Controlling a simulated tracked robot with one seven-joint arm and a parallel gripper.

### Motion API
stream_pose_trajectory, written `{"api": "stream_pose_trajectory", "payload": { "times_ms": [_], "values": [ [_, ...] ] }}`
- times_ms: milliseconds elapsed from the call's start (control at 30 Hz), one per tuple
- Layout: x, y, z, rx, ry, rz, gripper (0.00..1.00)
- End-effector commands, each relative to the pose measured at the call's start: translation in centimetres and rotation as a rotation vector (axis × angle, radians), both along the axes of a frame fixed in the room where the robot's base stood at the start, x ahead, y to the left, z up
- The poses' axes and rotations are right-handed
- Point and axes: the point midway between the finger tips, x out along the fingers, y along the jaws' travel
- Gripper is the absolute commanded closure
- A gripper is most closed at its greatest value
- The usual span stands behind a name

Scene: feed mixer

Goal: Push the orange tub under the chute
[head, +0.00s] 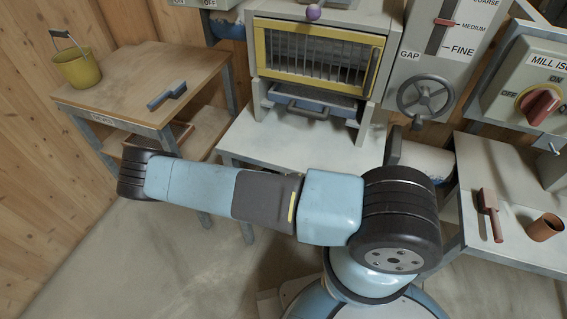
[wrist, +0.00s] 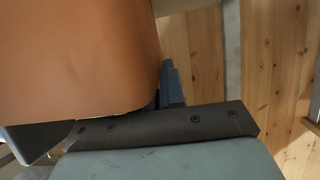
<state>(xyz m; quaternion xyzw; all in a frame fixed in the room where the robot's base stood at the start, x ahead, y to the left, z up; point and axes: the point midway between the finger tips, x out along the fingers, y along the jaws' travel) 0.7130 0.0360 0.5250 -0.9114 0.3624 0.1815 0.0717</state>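A large smooth orange surface (wrist: 80,50), which looks like the orange tub, fills the upper left of the wrist view very close to the camera. My gripper (wrist: 160,125) shows in the wrist view as a dark bolted bar along the near side of this surface. I cannot tell whether they touch. Blue parts show beside and below the orange surface, but the fingers are not clear. In the head view my gripper is hidden behind my own arm. No whole tub shows there, only a reddish-brown strip on the left table's lower shelf. I cannot make out the chute for certain.
The left wooden table (head: 120,80) holds a yellow bucket (head: 77,66) and a blue-handled brush (head: 167,95). A barred machine (head: 318,55) stands at the centre back. On the right bench are a red tool (head: 490,210) and a small brown cup (head: 545,228).

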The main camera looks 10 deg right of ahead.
Motion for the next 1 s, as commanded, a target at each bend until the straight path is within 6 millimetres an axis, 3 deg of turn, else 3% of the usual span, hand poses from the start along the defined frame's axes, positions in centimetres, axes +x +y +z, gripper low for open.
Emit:
{"api": "stream_pose_trajectory", "payload": {
  "times_ms": [100, 1000],
  "values": [
    [0.00, 0.01, 0.00, 0.000, 0.000, 0.000, 1.00],
    [0.73, 0.91, 0.01, 0.000, 0.000, -0.006, 1.00]
  ]
}}
